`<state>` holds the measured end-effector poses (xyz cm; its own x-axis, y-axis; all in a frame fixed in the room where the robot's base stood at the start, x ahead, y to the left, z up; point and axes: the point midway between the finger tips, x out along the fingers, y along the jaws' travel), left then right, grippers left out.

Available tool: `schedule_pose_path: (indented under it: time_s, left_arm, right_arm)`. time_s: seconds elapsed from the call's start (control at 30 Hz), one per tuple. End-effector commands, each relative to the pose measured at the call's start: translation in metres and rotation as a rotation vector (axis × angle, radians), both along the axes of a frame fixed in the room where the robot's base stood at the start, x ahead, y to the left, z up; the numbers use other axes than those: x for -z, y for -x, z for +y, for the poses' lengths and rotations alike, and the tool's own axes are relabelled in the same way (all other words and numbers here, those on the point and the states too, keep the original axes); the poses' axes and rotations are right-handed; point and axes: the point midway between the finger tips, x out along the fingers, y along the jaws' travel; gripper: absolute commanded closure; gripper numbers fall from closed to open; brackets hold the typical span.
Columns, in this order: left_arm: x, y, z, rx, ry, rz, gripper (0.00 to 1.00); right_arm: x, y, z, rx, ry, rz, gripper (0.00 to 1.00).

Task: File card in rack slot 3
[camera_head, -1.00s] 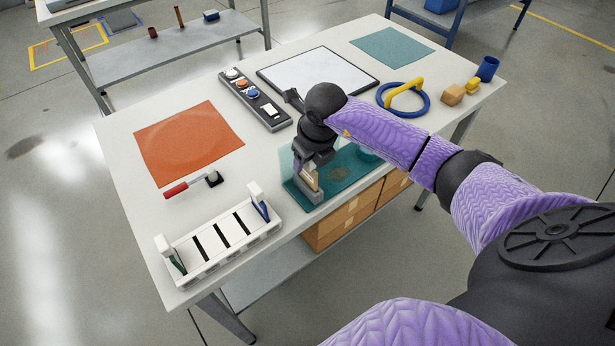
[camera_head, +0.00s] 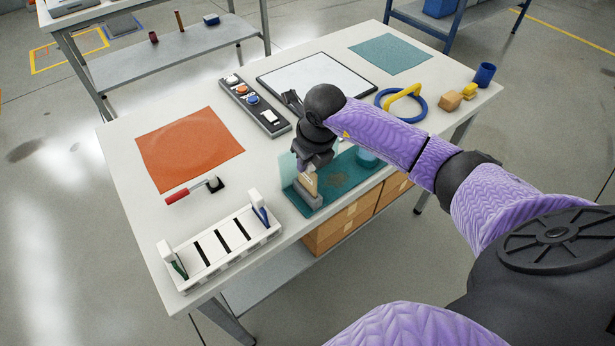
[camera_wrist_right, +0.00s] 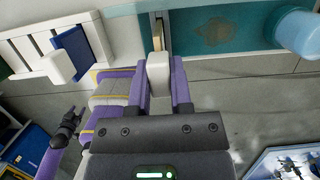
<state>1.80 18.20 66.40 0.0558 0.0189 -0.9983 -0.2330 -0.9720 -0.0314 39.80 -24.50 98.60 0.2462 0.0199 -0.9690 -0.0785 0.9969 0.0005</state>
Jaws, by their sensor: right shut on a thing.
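My right gripper (camera_head: 307,165) is shut on the white tab of the card, at the front left of the teal tray (camera_head: 345,168). The tan card (camera_head: 308,184) hangs below the jaws, over or in a small grey holder; whether its lower edge is seated I cannot tell. In the right wrist view the white tab (camera_wrist_right: 158,72) sits between the fingers, with the tan card beyond it. The white rack (camera_head: 222,246) stands at the table's front left, with several dark slots, a green card at its left end and a blue card (camera_head: 262,214) at its right end. A dark gripper (camera_wrist_right: 70,122), apparently my left one, is small in the right wrist view.
A translucent teal panel (camera_head: 289,169) stands beside the holder. A red-handled tool (camera_head: 192,190) lies behind the rack. An orange mat (camera_head: 190,148), a button strip (camera_head: 255,105) and a white board (camera_head: 318,72) lie farther back. Free tabletop separates tray and rack.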

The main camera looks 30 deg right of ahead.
Motion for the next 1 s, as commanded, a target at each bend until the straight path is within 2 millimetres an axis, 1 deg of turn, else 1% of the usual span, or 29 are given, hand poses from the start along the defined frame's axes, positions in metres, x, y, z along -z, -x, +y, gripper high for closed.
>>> schedule_pose_path:
  time_s: [0.03,0.5,0.83,1.0]
  left_arm:
    - [-0.004,0.0,0.001,0.001,-0.002,0.0,0.41]
    - [-0.022,-0.002,-0.003,-0.003,0.005,-0.005,0.41]
    - [-0.023,-0.003,-0.008,-0.005,0.013,-0.007,0.41]
    - [-0.038,-0.004,-0.008,-0.005,0.013,-0.011,0.41]
  right_arm:
    - [-0.005,0.0,0.0,0.0,0.0,-0.001,1.0]
    - [-0.027,0.0,0.0,0.0,0.001,-0.001,1.0]
    - [-0.028,0.0,0.0,0.0,0.001,-0.001,1.0]
    - [-0.046,0.0,0.0,0.0,0.001,-0.002,1.0]
